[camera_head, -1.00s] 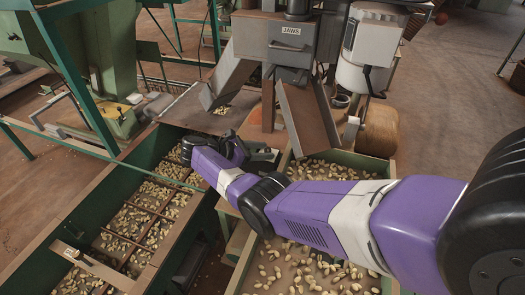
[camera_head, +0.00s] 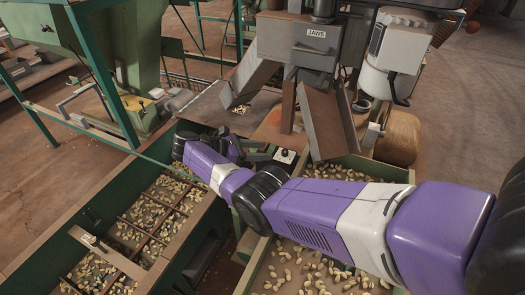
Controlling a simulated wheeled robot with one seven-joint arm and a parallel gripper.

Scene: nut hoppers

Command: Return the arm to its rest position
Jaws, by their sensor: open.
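My purple and white arm (camera_head: 320,215) with black joints reaches in from the right edge and folds back at the wrist. My gripper (camera_head: 284,160) is small and dark in the middle of the view, over the gap between the left hopper and the front tray. Its jaws are open and I see nothing in them. The wrist partly hides the gripper, and the exact finger gap is hard to make out.
A green divided hopper (camera_head: 160,262) with nuts lies at left. A nut tray (camera_head: 390,172) runs under my arm at right. The grey "JAWS" machine (camera_head: 308,50) with metal chutes (camera_head: 325,120) stands behind. Green posts (camera_head: 100,70) rise at left. Floor (camera_head: 465,95) shows clear at upper right.

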